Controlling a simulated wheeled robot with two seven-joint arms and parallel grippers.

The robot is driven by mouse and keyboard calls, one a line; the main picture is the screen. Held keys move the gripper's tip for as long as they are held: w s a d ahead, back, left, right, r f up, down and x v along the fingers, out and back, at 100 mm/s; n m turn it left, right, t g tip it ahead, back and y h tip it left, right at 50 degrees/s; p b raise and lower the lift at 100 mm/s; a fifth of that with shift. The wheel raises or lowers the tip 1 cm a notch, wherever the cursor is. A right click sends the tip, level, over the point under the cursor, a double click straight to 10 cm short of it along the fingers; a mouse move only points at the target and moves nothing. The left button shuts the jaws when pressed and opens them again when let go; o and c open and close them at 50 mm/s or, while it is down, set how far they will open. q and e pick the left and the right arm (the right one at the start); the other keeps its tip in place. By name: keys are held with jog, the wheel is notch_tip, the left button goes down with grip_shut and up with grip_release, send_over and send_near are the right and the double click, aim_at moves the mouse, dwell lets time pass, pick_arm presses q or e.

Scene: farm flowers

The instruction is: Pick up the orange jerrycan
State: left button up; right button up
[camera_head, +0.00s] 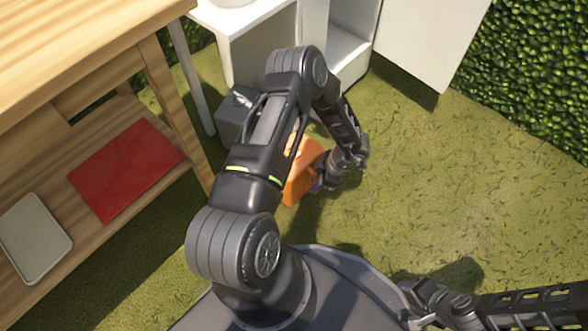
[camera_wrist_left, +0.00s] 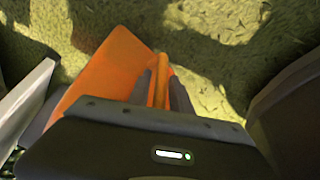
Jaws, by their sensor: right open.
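The orange jerrycan (camera_head: 301,181) stands on the grass near the middle of the head view, partly covered by my left arm. My left gripper (camera_head: 320,180) is at its right side. In the left wrist view, the jerrycan's body (camera_wrist_left: 108,68) lies left of the fingers, and its narrow orange handle is between the two grey fingertips (camera_wrist_left: 161,84). The fingers are close against the handle on both sides, shut on it. My right gripper (camera_head: 412,292) is low at the right of the head view, open and away from the jerrycan; its fingertips are hard to make out.
A dark grey can (camera_head: 236,112) stands just behind the jerrycan. A wooden table (camera_head: 150,85) with a red board (camera_head: 125,168) and a pale tray (camera_head: 35,235) on its shelf is at left. A white cabinet (camera_head: 262,35) stands behind. Open grass (camera_head: 460,170) lies right.

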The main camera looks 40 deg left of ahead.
pick_arm(q)
jog(key=shift+c, duration=0.6)
grip_shut()
dwell(0.7)
